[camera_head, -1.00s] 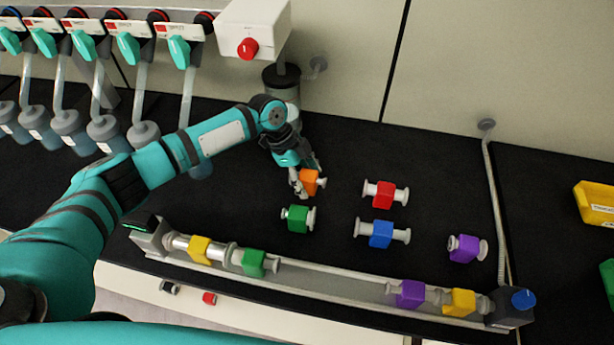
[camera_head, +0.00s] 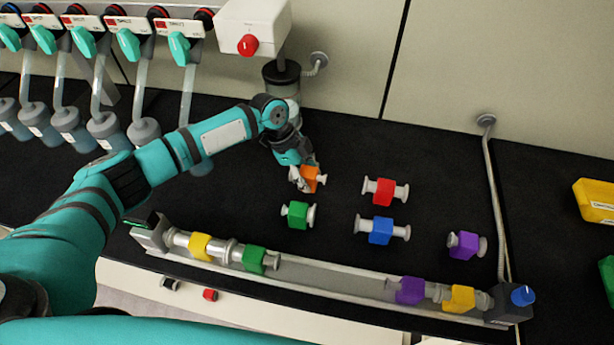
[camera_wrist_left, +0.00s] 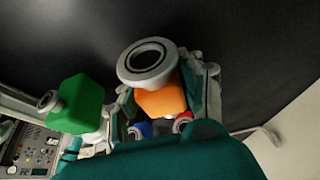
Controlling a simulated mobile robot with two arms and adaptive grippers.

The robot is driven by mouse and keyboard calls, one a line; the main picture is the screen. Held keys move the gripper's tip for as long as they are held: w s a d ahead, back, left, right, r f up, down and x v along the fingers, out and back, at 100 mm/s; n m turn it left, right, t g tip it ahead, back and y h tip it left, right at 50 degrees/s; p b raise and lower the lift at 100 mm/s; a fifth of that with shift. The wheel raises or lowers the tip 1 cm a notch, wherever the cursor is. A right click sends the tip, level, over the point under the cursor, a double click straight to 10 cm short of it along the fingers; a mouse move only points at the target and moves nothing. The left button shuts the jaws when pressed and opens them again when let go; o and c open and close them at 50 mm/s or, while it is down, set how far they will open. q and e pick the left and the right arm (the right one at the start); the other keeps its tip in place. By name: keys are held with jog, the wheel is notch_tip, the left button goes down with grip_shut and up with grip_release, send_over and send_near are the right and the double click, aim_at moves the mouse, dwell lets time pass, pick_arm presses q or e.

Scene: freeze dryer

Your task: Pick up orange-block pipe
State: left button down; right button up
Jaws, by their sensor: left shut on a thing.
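The orange-block pipe (camera_head: 312,175) is in the upper middle of the black bench in the head view, a short pipe with white flanged ends through an orange block. My left gripper (camera_head: 305,181) is shut on it, with fingers at its sides. In the left wrist view the orange block (camera_wrist_left: 162,100) sits between the fingers, its pale flange (camera_wrist_left: 147,62) facing the camera. I cannot tell whether the pipe is clear of the bench. My right gripper is not in view.
Close by lie a green-block pipe (camera_head: 298,215), a red-block pipe (camera_head: 385,191), a blue-block pipe (camera_head: 381,231) and a purple-block pipe (camera_head: 465,245). A rail (camera_head: 330,281) with several block pipes runs along the front. The dryer's flasks (camera_head: 105,132) stand at left.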

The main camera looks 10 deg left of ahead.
aim_at(314, 172)
pick_arm(q)
jog(key=shift+r, duration=0.2)
notch_tip(314, 172, up, 6)
jog(key=shift+b, duration=0.95)
jog(key=s+b, duration=0.3)
jog(key=s, duration=1.5)
jog(key=shift+r, duration=0.4)
